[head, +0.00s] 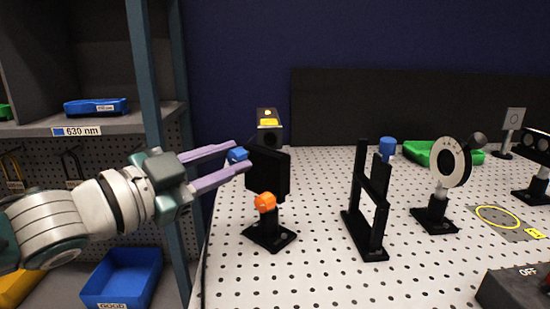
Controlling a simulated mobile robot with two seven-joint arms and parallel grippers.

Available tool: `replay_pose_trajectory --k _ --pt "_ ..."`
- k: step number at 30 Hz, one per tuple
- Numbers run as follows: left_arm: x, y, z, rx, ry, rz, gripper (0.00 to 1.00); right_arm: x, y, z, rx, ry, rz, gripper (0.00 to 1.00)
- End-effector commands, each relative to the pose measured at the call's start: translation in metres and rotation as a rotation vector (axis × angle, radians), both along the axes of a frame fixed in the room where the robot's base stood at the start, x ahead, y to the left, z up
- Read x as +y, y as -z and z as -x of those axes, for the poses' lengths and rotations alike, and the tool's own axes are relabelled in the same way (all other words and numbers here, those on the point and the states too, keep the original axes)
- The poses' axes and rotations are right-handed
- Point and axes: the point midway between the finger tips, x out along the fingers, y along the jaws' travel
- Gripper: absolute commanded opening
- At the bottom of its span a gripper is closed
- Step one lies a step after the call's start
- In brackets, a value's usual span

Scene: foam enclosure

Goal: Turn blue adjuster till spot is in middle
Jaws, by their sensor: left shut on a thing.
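A blue adjuster knob (237,155) sticks out from the left side of a black square mount (268,172) on a post. My left gripper (242,155) comes in from the left, its two lavender fingers shut on this knob, one above and one below. An orange knob (265,202) sits low on the same mount. A white disc with a dark centre (450,162) stands on a black base at the right; no light spot can be made out on it. My right gripper is not in view.
A black H-shaped frame (368,205) with a blue knob (387,146) stands mid-table. A black box with a yellow top (268,128) is behind the mount. A green tray (425,152) lies at the back. The perforated white table (325,285) is clear in front.

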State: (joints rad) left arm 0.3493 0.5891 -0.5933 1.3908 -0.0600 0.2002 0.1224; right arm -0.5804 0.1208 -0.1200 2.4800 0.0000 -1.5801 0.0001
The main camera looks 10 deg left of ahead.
Motion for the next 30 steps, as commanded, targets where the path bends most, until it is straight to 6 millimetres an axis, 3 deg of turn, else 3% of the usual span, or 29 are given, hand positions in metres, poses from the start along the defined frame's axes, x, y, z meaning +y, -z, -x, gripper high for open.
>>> replay_pose_trajectory --k 20,21,27,30 --pt "-0.0005 -0.0006 0.0002 -0.029 0.001 -0.048 0.00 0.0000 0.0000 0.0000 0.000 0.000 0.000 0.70" --pt "-0.0005 -0.0006 0.0002 -0.029 0.001 -0.048 0.37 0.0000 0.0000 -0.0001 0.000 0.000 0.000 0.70" --pt "-0.0003 -0.0004 0.0001 -0.028 0.001 -0.049 0.59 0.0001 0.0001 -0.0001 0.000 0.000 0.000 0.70" --pt "-0.0002 -0.0003 0.0000 -0.028 0.001 -0.049 0.62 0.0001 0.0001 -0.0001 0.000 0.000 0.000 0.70"
